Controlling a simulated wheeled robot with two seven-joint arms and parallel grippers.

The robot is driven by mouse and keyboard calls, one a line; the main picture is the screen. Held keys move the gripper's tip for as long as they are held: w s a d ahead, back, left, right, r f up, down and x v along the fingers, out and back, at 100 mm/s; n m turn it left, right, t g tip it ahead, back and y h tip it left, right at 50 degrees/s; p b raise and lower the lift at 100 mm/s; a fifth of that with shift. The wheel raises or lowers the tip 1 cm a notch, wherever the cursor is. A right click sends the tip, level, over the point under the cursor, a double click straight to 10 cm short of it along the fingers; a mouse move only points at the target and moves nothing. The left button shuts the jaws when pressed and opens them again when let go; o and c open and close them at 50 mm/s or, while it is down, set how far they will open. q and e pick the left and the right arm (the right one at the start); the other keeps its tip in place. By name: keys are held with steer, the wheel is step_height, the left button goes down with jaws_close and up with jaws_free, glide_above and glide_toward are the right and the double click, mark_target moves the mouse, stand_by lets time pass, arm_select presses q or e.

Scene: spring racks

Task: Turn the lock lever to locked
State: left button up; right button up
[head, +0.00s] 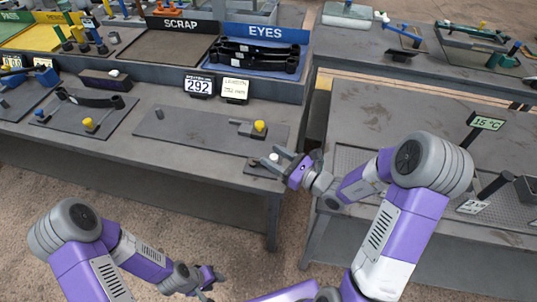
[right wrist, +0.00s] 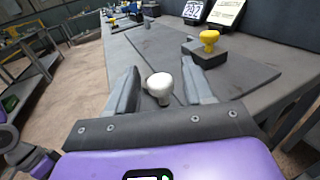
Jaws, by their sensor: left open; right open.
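A white-knobbed lever (head: 273,157), which I take for the lock lever, stands on a small dark base at the front right corner of the grey bench. In the right wrist view its white knob (right wrist: 160,85) lies between the fingers of my right gripper (right wrist: 161,92). That gripper (head: 279,161) is open, with a gap on each side of the knob. The lever's lower part is mostly hidden, and I read no locked mark. My left gripper (head: 206,281) is open and empty, low in front of the bench.
A yellow knob (head: 260,127) on a grey block stands on a dark plate (head: 190,130) behind the lever. A sign reading 292 (head: 198,86) stands further back. The SCRAP tray (head: 165,48) and EYES tray (head: 222,69) are behind. Another bench (head: 365,100) stands right, across a gap.

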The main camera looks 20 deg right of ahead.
steer(key=shift+x, duration=1.2)
jaws_close()
